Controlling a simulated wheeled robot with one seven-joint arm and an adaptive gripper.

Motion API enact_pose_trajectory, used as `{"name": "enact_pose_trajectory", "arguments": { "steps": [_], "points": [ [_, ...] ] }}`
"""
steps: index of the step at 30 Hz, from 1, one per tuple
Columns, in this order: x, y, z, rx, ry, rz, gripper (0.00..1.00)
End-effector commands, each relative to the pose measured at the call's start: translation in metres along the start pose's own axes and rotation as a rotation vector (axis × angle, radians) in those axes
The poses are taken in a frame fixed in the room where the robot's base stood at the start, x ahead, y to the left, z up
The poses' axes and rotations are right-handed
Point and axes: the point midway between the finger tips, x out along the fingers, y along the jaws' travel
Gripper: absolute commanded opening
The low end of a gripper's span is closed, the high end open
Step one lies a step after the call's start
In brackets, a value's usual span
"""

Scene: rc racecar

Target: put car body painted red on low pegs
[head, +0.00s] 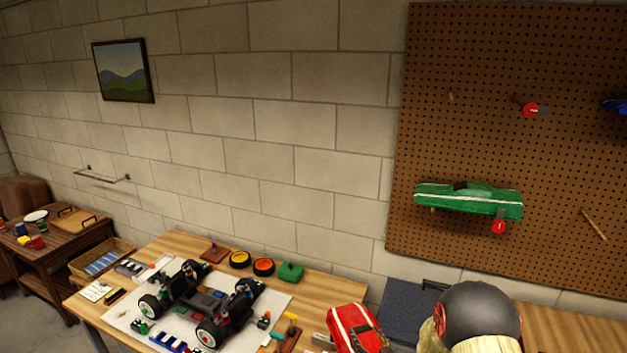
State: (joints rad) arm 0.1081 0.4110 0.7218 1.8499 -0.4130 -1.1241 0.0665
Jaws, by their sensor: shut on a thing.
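The red car body (355,328) with white marks shows at the bottom edge, in front of the bench's right part. It is tilted and its lower end is cut off by the frame. The brown pegboard (560,160) hangs at the right. A green car body (468,199) rests low on it, with a red disc (499,227) below. A bare wooden peg (594,225) sticks out low, right of the green body. A higher peg (451,97) and red disc (531,110) are also bare.
A wheeled chassis (200,300) and several small parts lie on a white mat on the wooden bench (340,289). A dark rounded form covers the lower right. A small side table (60,252) stands far left.

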Motion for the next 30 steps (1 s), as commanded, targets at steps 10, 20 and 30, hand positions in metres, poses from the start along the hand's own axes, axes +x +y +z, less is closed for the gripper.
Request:
{"name": "enact_pose_trajectory", "arguments": {
  "steps": [10, 20, 30],
  "points": [
    [-0.079, -0.018, 0.038, 0.049, -0.005, 0.16, 0.2],
    [-0.141, -0.016, 0.059, 0.083, 0.001, 0.272, 0.2],
    [-0.127, -0.016, 0.098, 0.083, 0.001, 0.269, 0.2]
  ]
}}
